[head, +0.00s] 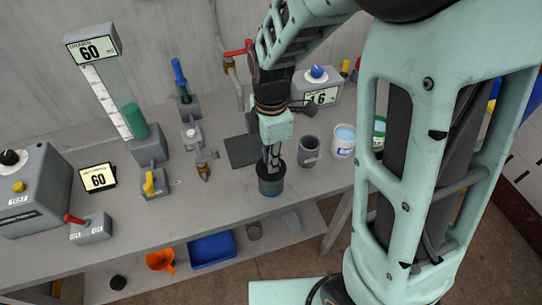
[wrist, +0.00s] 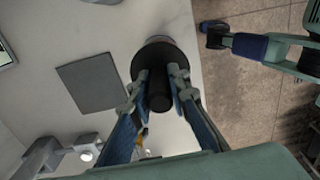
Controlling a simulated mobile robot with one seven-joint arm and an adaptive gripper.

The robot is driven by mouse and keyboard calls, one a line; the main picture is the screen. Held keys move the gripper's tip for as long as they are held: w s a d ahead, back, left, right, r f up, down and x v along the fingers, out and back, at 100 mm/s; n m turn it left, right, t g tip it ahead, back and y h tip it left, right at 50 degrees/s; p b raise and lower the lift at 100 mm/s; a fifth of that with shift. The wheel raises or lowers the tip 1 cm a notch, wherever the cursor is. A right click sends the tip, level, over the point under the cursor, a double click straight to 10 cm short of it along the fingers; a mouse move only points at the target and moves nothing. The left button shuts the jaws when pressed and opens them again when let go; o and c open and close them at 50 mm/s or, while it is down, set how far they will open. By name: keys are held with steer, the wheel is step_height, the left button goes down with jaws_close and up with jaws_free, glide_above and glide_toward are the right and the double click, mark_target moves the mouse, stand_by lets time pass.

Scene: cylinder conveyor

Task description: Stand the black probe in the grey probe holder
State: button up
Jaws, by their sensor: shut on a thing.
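My gripper (head: 270,163) is shut on the black probe (wrist: 159,92), with a finger on either side of it in the wrist view. In the head view, the fingers hide most of the probe. A grey cup (head: 310,150), which looks like the probe holder, stands upright just right of the jar, apart from my gripper. Its opening is dark.
A white cup of blue liquid (head: 343,140) stands right of the grey cup. A dark mat (head: 243,151) lies behind the jar. A grey display box (head: 318,94) is behind. The front left tabletop (head: 190,215) is clear.

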jaws_close()
steer(key=shift+r, duration=0.1)
steer(key=shift+r+p, duration=1.8)
steer(key=shift+r, duration=0.6)
steer(key=shift+r+p, duration=1.75)
steer(key=shift+r, duration=0.7)
